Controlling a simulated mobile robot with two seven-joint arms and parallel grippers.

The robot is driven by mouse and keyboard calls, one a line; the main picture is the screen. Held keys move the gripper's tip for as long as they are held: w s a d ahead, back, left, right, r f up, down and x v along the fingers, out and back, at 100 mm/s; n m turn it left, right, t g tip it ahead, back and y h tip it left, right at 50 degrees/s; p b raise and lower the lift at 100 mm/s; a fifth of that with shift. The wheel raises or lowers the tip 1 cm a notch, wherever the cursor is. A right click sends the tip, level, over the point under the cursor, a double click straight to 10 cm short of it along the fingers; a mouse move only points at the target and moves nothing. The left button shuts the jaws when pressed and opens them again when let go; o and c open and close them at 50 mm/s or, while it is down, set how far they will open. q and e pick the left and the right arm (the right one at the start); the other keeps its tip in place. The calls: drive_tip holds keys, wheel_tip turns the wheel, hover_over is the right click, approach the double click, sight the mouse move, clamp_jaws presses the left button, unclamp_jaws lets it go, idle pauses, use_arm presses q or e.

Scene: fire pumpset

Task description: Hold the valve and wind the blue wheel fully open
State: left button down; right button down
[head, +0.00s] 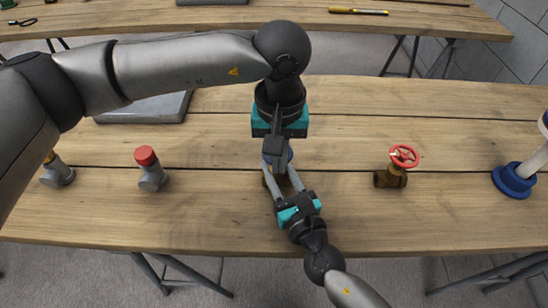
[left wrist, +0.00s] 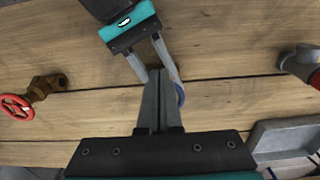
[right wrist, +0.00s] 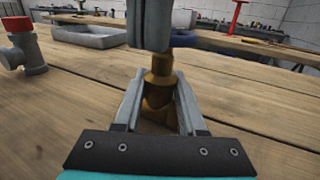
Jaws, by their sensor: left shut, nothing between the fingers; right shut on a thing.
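The brass valve (right wrist: 161,90) stands on the table between the fingers of my right gripper (right wrist: 157,110), which is shut on its body. In the head view the right gripper (head: 284,184) reaches it from the front. The blue wheel (head: 290,153) on top is mostly hidden; only a blue edge (left wrist: 180,94) shows in the left wrist view. My left gripper (head: 275,165) points down over the wheel. Its fingers (left wrist: 158,78) are shut together with nothing between them. In the right wrist view they hang just above the valve stem; I cannot tell whether they touch the wheel.
A second brass valve with a red wheel (head: 404,156) stands to the right. A grey fitting with a red cap (head: 147,158) and another grey fitting (head: 57,174) stand left. A grey tray (head: 150,108) lies behind. A blue-flanged pipe (head: 515,180) stands far right.

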drive_tip(key=shift+s, duration=0.1)
use_arm(q)
drive_tip(key=shift+w+d, duration=0.1)
drive_tip(key=shift+d, duration=0.2)
drive_tip(key=shift+r, duration=0.1)
use_arm(e)
drive_tip(key=shift+c, duration=2)
unclamp_jaws()
use_arm(q)
drive_tip(key=r, duration=0.4)
drive_tip(key=s+r, duration=0.1)
drive_tip(key=r, duration=0.1)
drive_tip(key=shift+f, duration=0.1)
